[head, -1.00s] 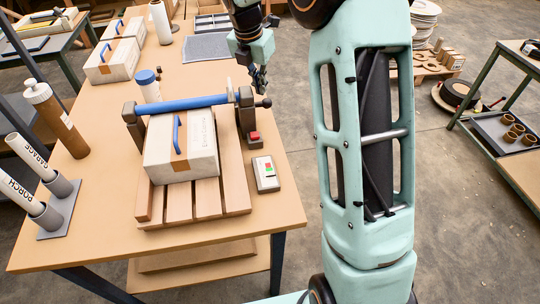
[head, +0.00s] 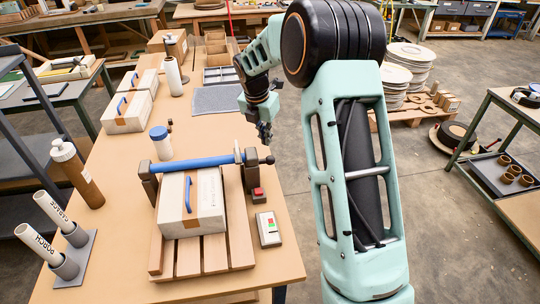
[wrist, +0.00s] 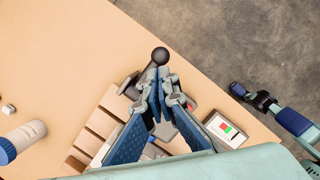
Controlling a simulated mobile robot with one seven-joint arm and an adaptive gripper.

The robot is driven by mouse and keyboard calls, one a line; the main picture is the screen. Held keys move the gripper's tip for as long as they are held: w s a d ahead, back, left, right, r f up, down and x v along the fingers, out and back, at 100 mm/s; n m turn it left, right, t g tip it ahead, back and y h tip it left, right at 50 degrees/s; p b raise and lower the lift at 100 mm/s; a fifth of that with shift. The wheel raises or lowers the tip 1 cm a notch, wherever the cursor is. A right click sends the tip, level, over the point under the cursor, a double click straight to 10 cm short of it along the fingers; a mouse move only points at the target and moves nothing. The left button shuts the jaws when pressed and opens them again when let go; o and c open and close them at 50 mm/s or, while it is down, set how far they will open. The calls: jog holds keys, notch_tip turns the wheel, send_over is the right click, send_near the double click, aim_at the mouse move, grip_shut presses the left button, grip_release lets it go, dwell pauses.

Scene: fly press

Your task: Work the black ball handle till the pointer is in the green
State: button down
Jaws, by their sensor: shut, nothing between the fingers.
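The black ball handle (head: 269,160) sticks out at the right end of the blue bar (head: 205,161) across the press. In the wrist view its black ball (wrist: 160,56) shows just past my fingertips. My gripper (head: 265,138) is above the ball in the head view; in the wrist view my gripper (wrist: 161,88) is shut and empty, its fingertips close to the ball. I cannot tell whether they touch it. A small box (head: 268,229) with green and red patches lies right of the press and shows in the wrist view (wrist: 226,128). I cannot make out a pointer.
A white box with a blue handle (head: 192,210) sits under the bar on a slatted wooden pallet (head: 214,254). A blue-capped bottle (head: 161,143) stands behind left. Labelled tubes (head: 55,220) stand at the left.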

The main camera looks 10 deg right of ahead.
aim_at(270, 157)
jog(key=shift+f, duration=0.1)
jog(key=b+x, duration=0.5)
jog(key=x, duration=0.2)
dwell(0.4)
